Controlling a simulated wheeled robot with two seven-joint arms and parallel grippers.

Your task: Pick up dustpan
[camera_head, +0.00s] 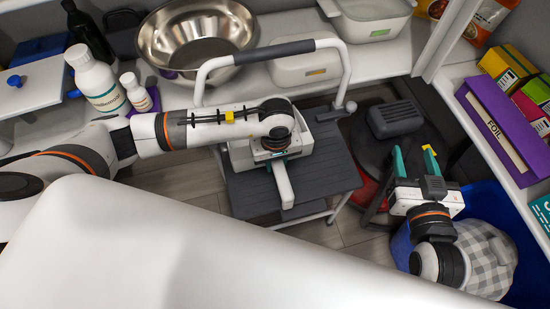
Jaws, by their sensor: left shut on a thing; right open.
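My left gripper (270,163) is over the grey step stool's top, pointing down, and is shut on a white thing with a bar-like handle (284,188). This looks like the dustpan, but the wrist and gripper hide most of it. I cannot tell whether it touches the step. My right gripper (414,160) is open and empty at the right, its teal fingers spread, above the floor beside the stool.
The step stool (335,165) has a white frame and grey steps. A dark grey ribbed object (394,118) lies right of it. A shelf behind holds a steel bowl (199,38) and white bottles (98,80). A blue container (520,250) with a checked bag (485,255) stands at lower right.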

